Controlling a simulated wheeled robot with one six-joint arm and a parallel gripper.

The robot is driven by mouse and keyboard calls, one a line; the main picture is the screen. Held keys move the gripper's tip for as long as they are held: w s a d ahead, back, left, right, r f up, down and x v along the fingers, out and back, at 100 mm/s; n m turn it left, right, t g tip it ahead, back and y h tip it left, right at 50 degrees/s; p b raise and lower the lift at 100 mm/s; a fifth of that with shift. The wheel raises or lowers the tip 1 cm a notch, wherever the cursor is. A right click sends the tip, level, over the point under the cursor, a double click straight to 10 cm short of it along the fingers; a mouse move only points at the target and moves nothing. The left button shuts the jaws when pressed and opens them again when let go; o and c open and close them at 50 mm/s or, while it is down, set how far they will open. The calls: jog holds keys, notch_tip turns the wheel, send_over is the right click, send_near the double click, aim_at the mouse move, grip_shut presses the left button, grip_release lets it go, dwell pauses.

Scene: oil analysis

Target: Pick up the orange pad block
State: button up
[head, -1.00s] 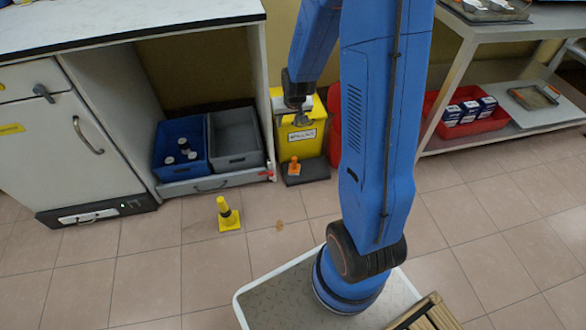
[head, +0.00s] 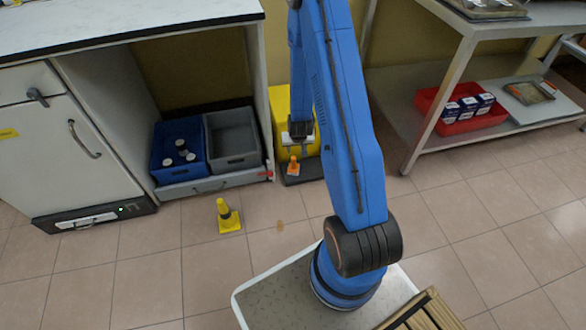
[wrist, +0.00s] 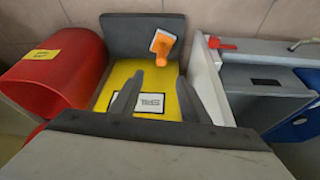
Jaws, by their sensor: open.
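The orange pad block (head: 293,166) is a small orange piece with a pale patch on its top. It rests on a dark grey mat (head: 312,173) in front of the yellow container (head: 281,100). In the wrist view the orange pad block (wrist: 163,44) lies beyond my fingertips, a little right of the middle, on the mat (wrist: 125,30). My gripper (head: 297,146) is above the block in the head view, apart from it. In the wrist view my gripper (wrist: 159,90) has its two fingers spread and nothing between them.
A red bin (wrist: 62,65) stands left of the yellow container in the wrist view. The cabinet drawer with blue (head: 164,132) and grey (head: 232,140) crates is to the left. A yellow cone (head: 228,215) stands on the open floor. A steel shelf (head: 465,35) is at right.

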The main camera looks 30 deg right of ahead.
aim_at(294, 158)
jog(key=x, duration=1.2)
jog(key=shift+a+x, duration=0.2)
jog(key=shift+x, duration=2.4)
jog(key=shift+s, duration=0.1)
grip_shut()
